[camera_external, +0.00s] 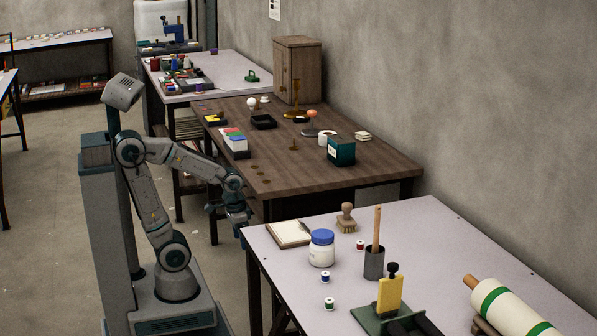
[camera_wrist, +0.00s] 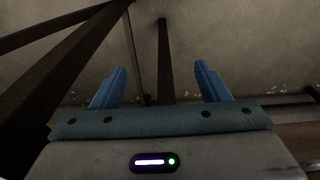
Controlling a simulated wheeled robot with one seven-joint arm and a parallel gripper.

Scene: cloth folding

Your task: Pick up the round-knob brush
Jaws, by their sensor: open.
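The round-knob brush (camera_external: 347,217) stands on the white-topped table near its back edge, with a brown round knob on top and a flat bristled base below. My gripper (camera_external: 240,220) is off the table's left corner, around tabletop height, well to the left of the brush and apart from it. In the wrist view my gripper (camera_wrist: 162,85) shows two blue fingers spread wide with nothing between them. The brush is not in the wrist view.
A notebook (camera_external: 289,233), a white jar with blue lid (camera_external: 321,248) and a dark cup with a wooden stick (camera_external: 374,263) stand around the brush. A brown table (camera_external: 340,178) stands behind. Dark table legs show in the wrist view.

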